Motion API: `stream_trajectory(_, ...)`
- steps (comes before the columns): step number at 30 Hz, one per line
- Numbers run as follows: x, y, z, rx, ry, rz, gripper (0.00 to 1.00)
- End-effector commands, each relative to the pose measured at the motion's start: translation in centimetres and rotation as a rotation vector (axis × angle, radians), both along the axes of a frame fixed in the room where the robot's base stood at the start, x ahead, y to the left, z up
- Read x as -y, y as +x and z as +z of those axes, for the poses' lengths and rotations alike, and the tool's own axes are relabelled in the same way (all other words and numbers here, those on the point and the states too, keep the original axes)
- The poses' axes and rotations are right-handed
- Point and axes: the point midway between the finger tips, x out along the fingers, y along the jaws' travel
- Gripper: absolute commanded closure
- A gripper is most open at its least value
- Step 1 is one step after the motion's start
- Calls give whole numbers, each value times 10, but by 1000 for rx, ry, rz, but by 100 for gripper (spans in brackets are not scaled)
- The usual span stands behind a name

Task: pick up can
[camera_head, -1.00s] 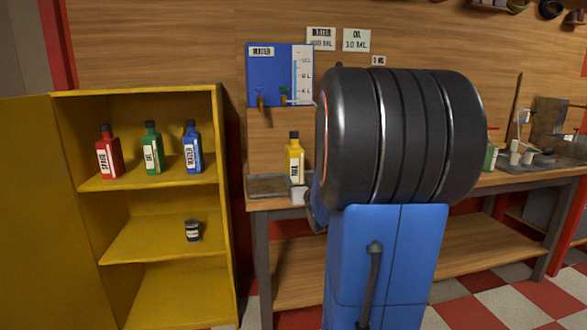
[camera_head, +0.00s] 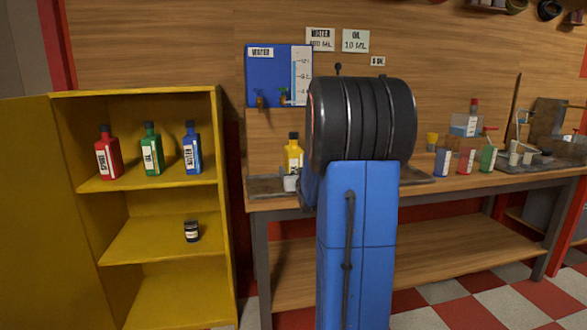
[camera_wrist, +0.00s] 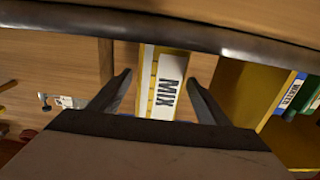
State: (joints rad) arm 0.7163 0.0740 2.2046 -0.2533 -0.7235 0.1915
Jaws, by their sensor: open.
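The yellow can with a white MIX label (camera_wrist: 165,85) shows in the wrist view, between and beyond the two dark fingers of my open gripper (camera_wrist: 159,78). No contact with either finger can be made out. In the head view, a yellow can (camera_head: 292,155) with a dark cap stands upright on the bench, just left of my arm. A small whitish cup (camera_head: 291,184) stands in front of its base. My gripper is hidden behind my arm in the head view.
The open yellow cabinet (camera_head: 223,200) holds red (camera_head: 107,155), green (camera_head: 151,150) and blue (camera_head: 192,150) bottles, with a small dark jar (camera_head: 191,231) below. A grey tray (camera_head: 263,188) lies on the bench (camera_head: 420,188). A blue water tank (camera_head: 275,80) hangs above. Several bottles stand right of my arm.

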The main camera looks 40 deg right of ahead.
Motion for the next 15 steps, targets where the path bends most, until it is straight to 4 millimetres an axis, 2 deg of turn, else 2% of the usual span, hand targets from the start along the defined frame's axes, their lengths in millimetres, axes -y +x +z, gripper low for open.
stream_trajectory(6, 16, 24, -1, -1, 1, 0, 30)
stream_trajectory(14, 18, 28, -1, 0, 0, -1, 30)
stream_trajectory(15, 18, 28, -1, 0, 0, -1, 34)
